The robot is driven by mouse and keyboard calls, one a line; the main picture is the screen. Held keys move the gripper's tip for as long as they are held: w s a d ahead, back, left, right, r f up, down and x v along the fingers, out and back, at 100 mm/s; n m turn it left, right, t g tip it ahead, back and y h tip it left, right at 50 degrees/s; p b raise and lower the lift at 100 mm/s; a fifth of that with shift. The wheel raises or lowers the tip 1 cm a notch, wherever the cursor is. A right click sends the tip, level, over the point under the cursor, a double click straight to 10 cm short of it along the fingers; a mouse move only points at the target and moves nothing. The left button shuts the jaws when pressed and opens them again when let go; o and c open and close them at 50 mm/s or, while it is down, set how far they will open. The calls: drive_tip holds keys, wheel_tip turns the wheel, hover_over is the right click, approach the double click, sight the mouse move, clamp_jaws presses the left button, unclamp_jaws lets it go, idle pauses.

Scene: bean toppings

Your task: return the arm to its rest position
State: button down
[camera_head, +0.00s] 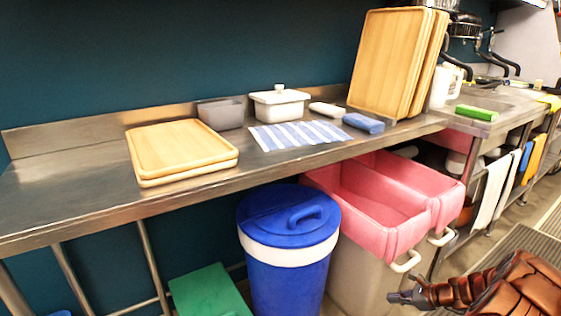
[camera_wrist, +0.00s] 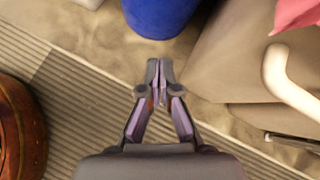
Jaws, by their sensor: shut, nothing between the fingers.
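My gripper (camera_head: 393,298) is at the bottom right of the head view, low in front of the beige bin with the pink liner. In the wrist view, my gripper (camera_wrist: 160,65) has its fingertips together and nothing between them. It points down over the floor, with the blue bin (camera_wrist: 160,12) beyond the fingertips. My brown arm links are folded in the lower right corner of the head view.
The steel counter (camera_head: 60,205) holds cutting boards (camera_head: 180,150), a grey container (camera_head: 220,114) and a white lidded dish (camera_head: 280,105). Below stand the blue bin (camera_head: 288,250), the pink-lined bin (camera_head: 380,220) and a green box (camera_head: 208,290). A ribbed mat (camera_wrist: 85,95) lies on the floor.

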drive_tip(key=s+a+r+n+g+y+p, duration=0.1)
drive_tip(key=a+r+n+p, duration=0.2)
drive_tip(key=a+r, duration=0.5)
drive_tip(key=s+a+r+n+g+p, duration=0.1)
drive_tip(key=a+r+n+g+p, duration=0.3)
drive_tip(key=r, duration=0.7)
drive_tip(key=s+a+r+n+g+h+p, duration=0.1)
drive_tip(key=s+a+r+n+p, duration=0.3)
drive_tip(key=s+a+r, duration=0.55)
drive_tip(key=s+a+r+n+g+h+p, duration=0.1)
drive_tip(key=s+a+r+n+p, duration=0.5)
drive_tip(key=r, duration=0.6)
drive_tip(key=s+d+r+n+h+p, duration=0.2)
drive_tip(key=s+r+p, duration=0.2)
drive_tip(key=s, duration=0.4)
drive_tip(key=s+d+r+n+h+p, duration=0.2)
drive_tip(key=s+r, duration=0.4)
drive_tip(key=s, duration=0.3)
drive_tip(key=s+d+r+n+g+h+p, duration=0.1)
drive_tip(key=s+d+r+n+h+p, duration=0.1)
drive_tip(key=s+r+p, duration=0.4)
drive_tip(key=shift+s+d+h, duration=0.6)
drive_tip(key=shift+s+d, duration=0.3)
drive_tip(key=shift+s, duration=0.4)
drive_tip(key=shift+r, duration=0.1)
